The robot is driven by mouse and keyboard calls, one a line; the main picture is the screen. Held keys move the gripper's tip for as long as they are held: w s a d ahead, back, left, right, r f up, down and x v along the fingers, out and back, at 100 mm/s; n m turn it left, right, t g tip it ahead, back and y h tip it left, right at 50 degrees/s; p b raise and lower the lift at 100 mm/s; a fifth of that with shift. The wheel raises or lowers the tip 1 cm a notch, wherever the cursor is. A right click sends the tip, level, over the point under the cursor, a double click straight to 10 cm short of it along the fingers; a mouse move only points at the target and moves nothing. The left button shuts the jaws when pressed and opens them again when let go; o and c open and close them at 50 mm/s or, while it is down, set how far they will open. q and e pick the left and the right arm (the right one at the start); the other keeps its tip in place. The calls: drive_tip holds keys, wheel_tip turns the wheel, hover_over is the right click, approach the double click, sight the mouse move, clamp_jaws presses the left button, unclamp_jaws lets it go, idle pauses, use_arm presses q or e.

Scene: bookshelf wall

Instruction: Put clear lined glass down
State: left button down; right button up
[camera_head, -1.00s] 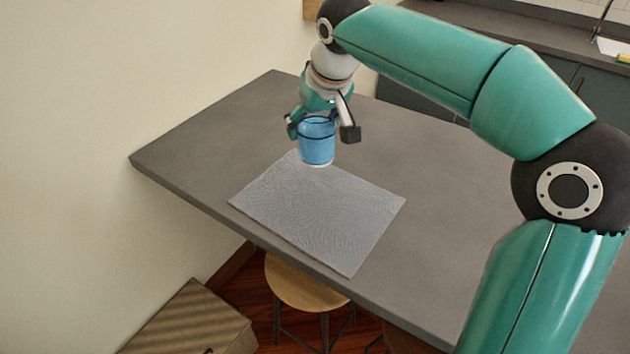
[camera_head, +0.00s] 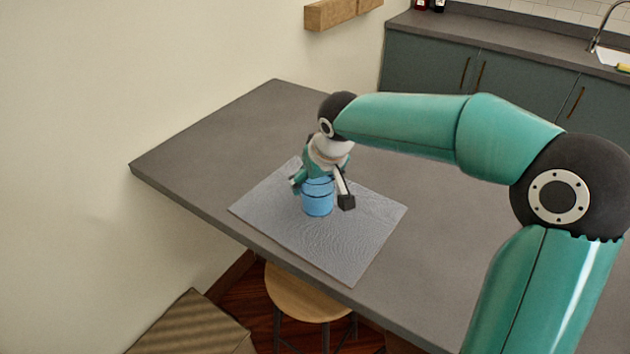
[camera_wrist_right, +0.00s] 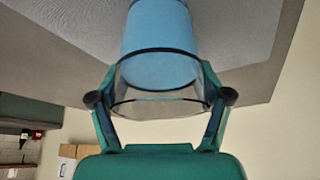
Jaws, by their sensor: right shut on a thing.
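My left gripper is out of view.
The mat lies on a dark grey table (camera_head: 230,140) that is otherwise bare. A round wooden stool (camera_head: 300,296) stands at the table's front edge. A wall borders the left, and kitchen cabinets (camera_head: 440,70) stand behind.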

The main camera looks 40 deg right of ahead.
drive_tip(key=o, duration=1.7)
drive_tip(key=v, duration=1.2)
